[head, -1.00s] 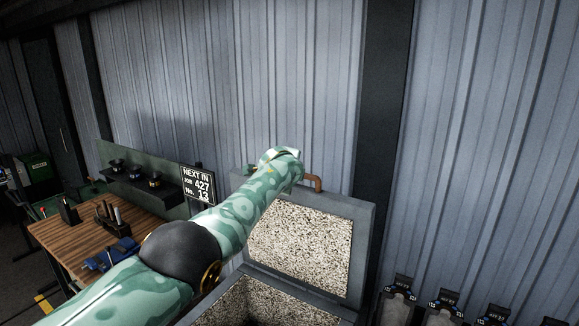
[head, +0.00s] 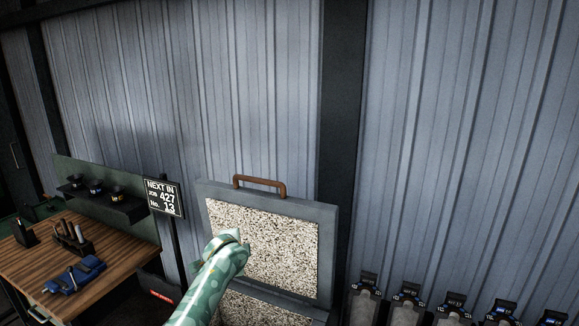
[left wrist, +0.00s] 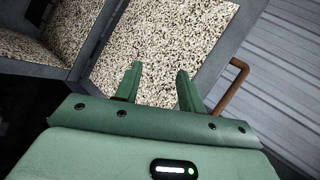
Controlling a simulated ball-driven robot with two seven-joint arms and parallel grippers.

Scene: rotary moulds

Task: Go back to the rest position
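My left gripper (left wrist: 159,70) is open in the left wrist view, with two green fingers apart and nothing between them. In the head view my camouflage-green left arm comes up from the bottom edge, and its hand (head: 228,245) is in front of the raised lid, below and left of the handle. The fingers cannot be made out there. The grey lid (head: 328,245) stands open with a speckled lining and a copper-brown handle (head: 262,180) on top. The handle (left wrist: 232,88) also shows right of the fingers in the left wrist view. My right gripper is not in view.
Below the lid is the speckled-lined box (head: 270,309). A wooden workbench (head: 95,250) with a blue vise (head: 75,275) stands at left, beside a "NEXT IN" sign (head: 162,196). Several moulds (head: 403,300) line the lower right. A corrugated wall is behind.

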